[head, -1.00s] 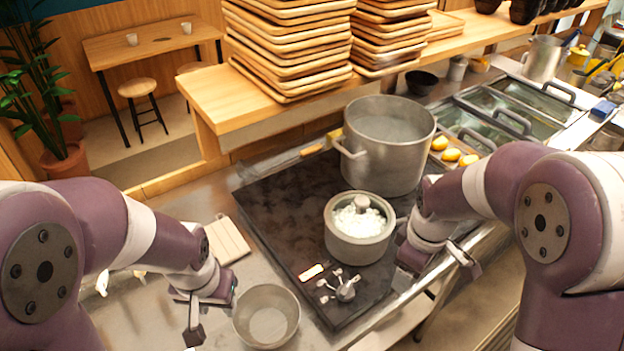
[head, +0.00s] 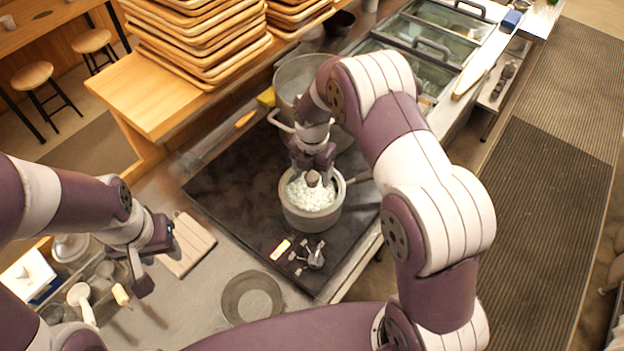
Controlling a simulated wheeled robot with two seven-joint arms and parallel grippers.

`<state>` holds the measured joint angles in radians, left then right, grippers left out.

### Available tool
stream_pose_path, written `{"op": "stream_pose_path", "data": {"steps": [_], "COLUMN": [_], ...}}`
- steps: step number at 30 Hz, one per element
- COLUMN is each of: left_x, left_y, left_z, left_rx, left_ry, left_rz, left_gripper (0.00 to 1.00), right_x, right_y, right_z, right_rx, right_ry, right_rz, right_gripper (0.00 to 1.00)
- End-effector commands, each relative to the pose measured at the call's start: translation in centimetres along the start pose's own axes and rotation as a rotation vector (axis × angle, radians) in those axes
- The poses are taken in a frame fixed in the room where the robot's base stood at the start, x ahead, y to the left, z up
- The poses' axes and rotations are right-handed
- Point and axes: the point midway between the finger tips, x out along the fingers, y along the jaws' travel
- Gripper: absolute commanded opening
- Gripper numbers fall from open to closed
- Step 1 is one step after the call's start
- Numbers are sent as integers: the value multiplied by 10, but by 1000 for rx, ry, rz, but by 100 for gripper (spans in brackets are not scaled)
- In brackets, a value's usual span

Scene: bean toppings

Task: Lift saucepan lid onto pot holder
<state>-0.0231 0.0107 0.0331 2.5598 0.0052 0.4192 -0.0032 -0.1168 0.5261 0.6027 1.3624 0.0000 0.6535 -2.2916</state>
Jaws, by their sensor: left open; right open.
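The saucepan (head: 310,218) stands on the dark stove top and holds white contents. Its clear lid (head: 326,200) lies on it, with a knob (head: 313,179) at the centre. My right gripper (head: 313,172) points down over the lid, open, with its fingers close around or just above the knob; I cannot tell if they touch it. The pot holder seems to be the pale slatted wooden board (head: 190,245) on the counter left of the stove. My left gripper (head: 143,278) is open and empty beside the board's left edge.
A large pot (head: 296,76) stands behind the saucepan, partly hidden by my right arm. An empty metal bowl (head: 252,299) sits in front of the stove. Stacked wooden trays (head: 205,45) fill the shelf behind. Utensils (head: 82,300) stand at the lower left.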

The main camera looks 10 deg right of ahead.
Motion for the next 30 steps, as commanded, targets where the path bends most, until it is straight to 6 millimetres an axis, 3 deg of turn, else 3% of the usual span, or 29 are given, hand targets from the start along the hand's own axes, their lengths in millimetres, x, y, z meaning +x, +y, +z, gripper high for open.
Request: {"op": "stream_pose_path", "data": {"steps": [4, 10, 11, 15, 17, 26, 30], "left_x": [-9, -7, -7, -7, -7, -5, 4], "left_y": [0, 0, 0, 0, 0, 0, 0], "left_z": [-1, -1, -1, -1, -1, 0, 1], "left_rx": [0, 0, 0, 0, 0, 0, 0], "left_ry": [0, -1, -1, -1, -1, -1, -1], "left_rz": [0, 0, 0, 0, 0, 0, 0], "left_gripper": [43, 43, 43, 43, 43, 43, 43], "right_x": [15, 18, 18, 18, 18, 16, 4], "right_y": [0, 1, 1, 1, 1, 2, 2], "right_z": [0, 0, 0, 0, 0, 1, 2], "right_rx": [0, 0, 0, 0, 1, 1, 1], "right_ry": [0, -2, -2, -2, -2, -3, -6], "right_rz": [0, 2, 2, 2, 3, 4, 6], "right_gripper": [69, 69, 62, 17, 0, 0, 0]}}
